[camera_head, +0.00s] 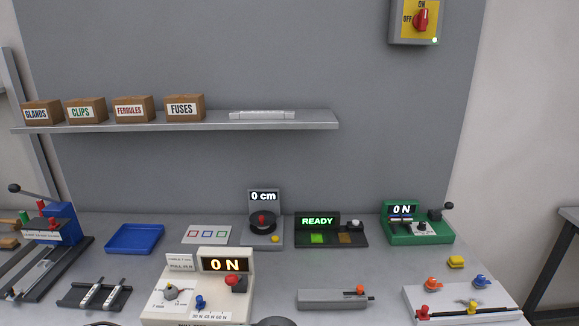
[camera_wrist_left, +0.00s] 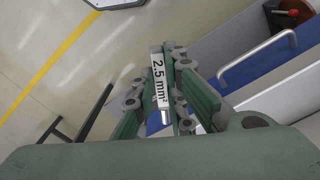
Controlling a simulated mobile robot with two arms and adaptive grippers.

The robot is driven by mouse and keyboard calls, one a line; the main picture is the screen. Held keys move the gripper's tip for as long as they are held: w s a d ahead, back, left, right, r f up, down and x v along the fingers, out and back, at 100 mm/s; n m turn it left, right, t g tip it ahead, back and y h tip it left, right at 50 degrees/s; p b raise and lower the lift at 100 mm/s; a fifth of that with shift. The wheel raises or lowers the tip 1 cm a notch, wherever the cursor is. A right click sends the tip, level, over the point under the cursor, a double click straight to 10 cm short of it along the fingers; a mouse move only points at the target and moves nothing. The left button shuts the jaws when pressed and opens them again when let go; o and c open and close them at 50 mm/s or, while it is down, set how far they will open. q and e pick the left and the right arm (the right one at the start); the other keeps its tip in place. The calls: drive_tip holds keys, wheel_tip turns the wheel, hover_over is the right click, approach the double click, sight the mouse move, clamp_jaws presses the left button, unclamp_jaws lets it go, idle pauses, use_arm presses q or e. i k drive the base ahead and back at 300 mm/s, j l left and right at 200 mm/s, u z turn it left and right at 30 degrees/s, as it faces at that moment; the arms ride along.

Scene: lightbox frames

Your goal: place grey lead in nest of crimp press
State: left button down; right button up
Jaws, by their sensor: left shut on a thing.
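My left gripper (camera_wrist_left: 174,62) is shut on a grey-white lead (camera_wrist_left: 158,78) marked "2.5 mm²", with a metal tip at its lower end. It holds the lead over the floor in the left wrist view. The head view shows no gripper. A blue press with a black-knobbed lever (camera_head: 62,222) stands at the far left; a green device (camera_head: 418,232) with a "0 N" display and black-knobbed lever stands at the right. I cannot tell which is the crimp press, and the nest is not clear. Two similar light pieces lie on a dark rack (camera_head: 72,297) at the front left.
A cream tester (camera_head: 210,262) reading "0 N" stands at the front centre. Behind it are a blue tray (camera_head: 135,238), a dial stand (camera_head: 275,234) and a "READY" unit (camera_head: 331,234). A grey block (camera_head: 330,300) and a white board (camera_head: 430,297) are at the front right.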

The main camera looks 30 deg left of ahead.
sight(34, 275)
drive_tip(key=k+j, duration=0.2)
drive_tip(key=j, duration=0.3)
drive_tip(key=k+j+z, duration=0.15)
drive_tip(key=j, duration=0.4)
drive_tip(key=k+j, duration=0.25)
drive_tip(key=j, duration=0.25)
drive_tip(key=k+j+z, duration=0.1)
drive_tip(key=j, duration=0.35)
drive_tip(key=k+j+z, duration=0.1)
drive_tip(key=k+j, duration=0.25)
drive_tip(key=j, duration=0.15)
drive_tip(key=k+j, duration=0.25)
drive_tip(key=j, duration=0.2)
drive_tip(key=k+j+z, duration=0.1)
drive_tip(key=k+j, duration=0.15)
drive_tip(key=j, duration=0.2)
drive_tip(key=k+j+z, duration=0.1)
drive_tip(key=k+j, duration=0.15)
drive_tip(key=j, duration=0.2)
